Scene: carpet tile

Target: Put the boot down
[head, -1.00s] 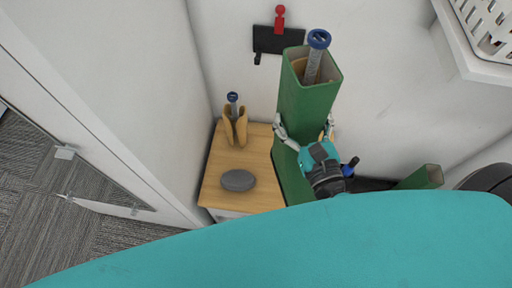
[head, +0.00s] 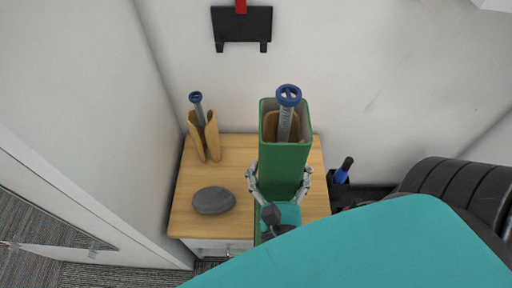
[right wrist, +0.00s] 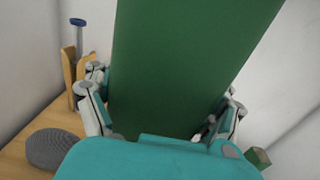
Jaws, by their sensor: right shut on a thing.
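The tall green boot (head: 284,165) is upright, with an open square-looking top. A boot tree with a blue knob (head: 288,97) and a tan body stands inside it. My right gripper (head: 279,178) is shut around the boot shaft, one finger on each side. In the right wrist view the boot (right wrist: 185,65) fills the middle between the fingers. The boot is over the right part of the wooden cabinet top (head: 235,165). Its foot is hidden, so I cannot tell whether it touches the top. My left gripper is not in view.
A second tan boot tree (head: 205,135) stands at the back left of the cabinet top. A grey oval object (head: 213,200) lies at the front left. A black wall rack (head: 242,27) hangs above. A dark tray with a blue-and-black item (head: 343,170) lies to the right.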

